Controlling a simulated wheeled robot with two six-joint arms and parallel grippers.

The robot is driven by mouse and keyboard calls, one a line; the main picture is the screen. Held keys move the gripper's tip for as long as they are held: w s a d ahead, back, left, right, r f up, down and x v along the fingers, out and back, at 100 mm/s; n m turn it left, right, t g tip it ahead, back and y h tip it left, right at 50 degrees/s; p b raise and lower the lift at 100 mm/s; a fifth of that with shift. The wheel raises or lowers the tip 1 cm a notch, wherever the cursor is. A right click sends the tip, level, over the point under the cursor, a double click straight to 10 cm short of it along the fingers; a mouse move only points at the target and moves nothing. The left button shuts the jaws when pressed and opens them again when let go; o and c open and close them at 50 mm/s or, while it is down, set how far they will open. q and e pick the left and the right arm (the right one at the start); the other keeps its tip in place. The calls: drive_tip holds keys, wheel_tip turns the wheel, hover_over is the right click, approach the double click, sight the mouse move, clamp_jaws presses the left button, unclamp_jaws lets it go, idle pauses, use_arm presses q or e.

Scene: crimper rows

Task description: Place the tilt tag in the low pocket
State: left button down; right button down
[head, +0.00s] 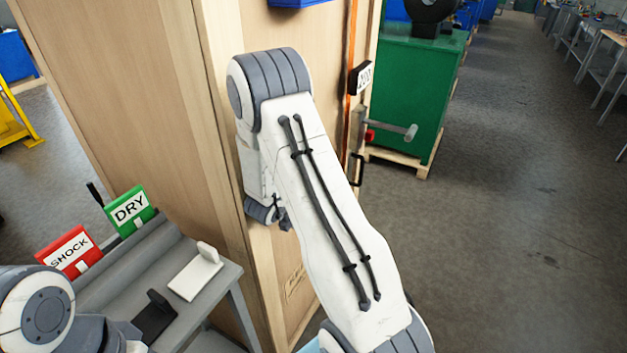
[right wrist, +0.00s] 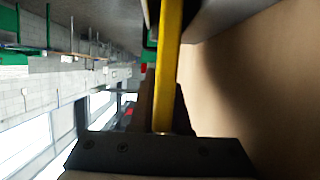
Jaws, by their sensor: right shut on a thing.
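My right gripper (right wrist: 160,140) is shut on a thin yellow piece, seen edge-on in the right wrist view, which I take to be the tilt tag (right wrist: 169,65); no lettering on it shows. A tan panel of the wooden crate (right wrist: 250,90) stands close on the right of that view. In the head view my right arm crosses in front of the crate (head: 130,70) and hides its own gripper and the tag. I cannot make out the low pocket in either view. My left arm shows at the lower left, its gripper out of view.
A grey bench (head: 220,285) holds a green DRY tag (head: 130,210), a red SHOCK tag (head: 68,250), a white stand (head: 195,275) and a black stand (head: 153,315). A lettered plate (head: 361,78) and a grey lever (head: 395,130) jut from the crate's right side. Floor is free at right.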

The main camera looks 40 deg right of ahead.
drive_tip(key=shift+f, duration=0.1)
drive_tip(key=c, duration=0.9)
unclamp_jaws()
drive_tip(key=s+a+b, duration=0.2)
drive_tip(key=s+a, duration=0.3)
drive_tip(key=a, duration=0.7)
drive_tip(key=shift+r+b, duration=0.35)
drive_tip(key=shift+b, duration=0.05)
